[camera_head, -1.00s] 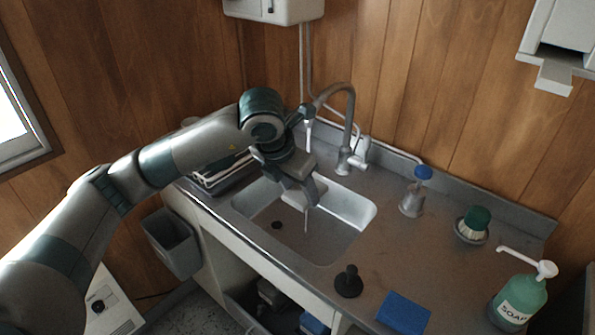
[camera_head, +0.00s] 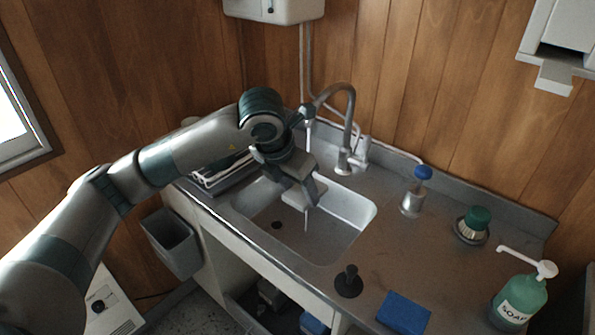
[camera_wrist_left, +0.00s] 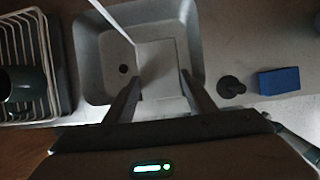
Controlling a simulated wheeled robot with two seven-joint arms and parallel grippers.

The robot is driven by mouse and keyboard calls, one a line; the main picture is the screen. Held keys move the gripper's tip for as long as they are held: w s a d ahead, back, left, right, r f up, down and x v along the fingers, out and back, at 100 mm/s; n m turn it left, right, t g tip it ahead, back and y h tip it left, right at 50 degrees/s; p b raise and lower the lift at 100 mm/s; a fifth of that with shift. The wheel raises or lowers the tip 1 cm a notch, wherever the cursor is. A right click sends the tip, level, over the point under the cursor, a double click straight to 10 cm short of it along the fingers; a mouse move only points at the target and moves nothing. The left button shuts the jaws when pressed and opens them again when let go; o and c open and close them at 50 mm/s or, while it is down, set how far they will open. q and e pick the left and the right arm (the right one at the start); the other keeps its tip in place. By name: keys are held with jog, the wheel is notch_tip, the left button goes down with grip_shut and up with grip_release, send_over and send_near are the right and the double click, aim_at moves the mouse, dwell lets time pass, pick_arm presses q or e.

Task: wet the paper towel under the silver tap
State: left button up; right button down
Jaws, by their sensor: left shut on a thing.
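The silver tap (camera_head: 350,118) stands at the back of the sink with its curved spout over the basin (camera_head: 345,222). A thin pale stream of water (camera_head: 309,140) falls from the spout and shows again below my gripper; it also shows in the left wrist view (camera_wrist_left: 115,18). My left gripper (camera_head: 303,196) is over the basin, under the spout. It is shut on the paper towel (camera_wrist_left: 160,68), a pale grey square between the fingers in the left wrist view. The water meets the towel's far left corner there. My right gripper is out of view.
A dish rack (camera_head: 220,172) stands left of the sink. A black plug (camera_head: 349,282), blue sponge (camera_head: 404,313), soap bottle (camera_head: 521,302), green-topped brush (camera_head: 473,226) and blue-topped dispenser (camera_head: 413,195) stand on the right counter. A grey bin (camera_head: 172,245) hangs at the left.

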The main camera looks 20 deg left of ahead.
pick_arm(q)
jog(key=shift+s+d+r+p, duration=0.55)
jog(key=shift+s+d+r, duration=0.6)
jog(key=shift+s+r, duration=0.2)
jog(key=shift+s+d+r, duration=0.4)
jog(key=shift+s+r, duration=0.2)
jog(key=shift+s, duration=0.05)
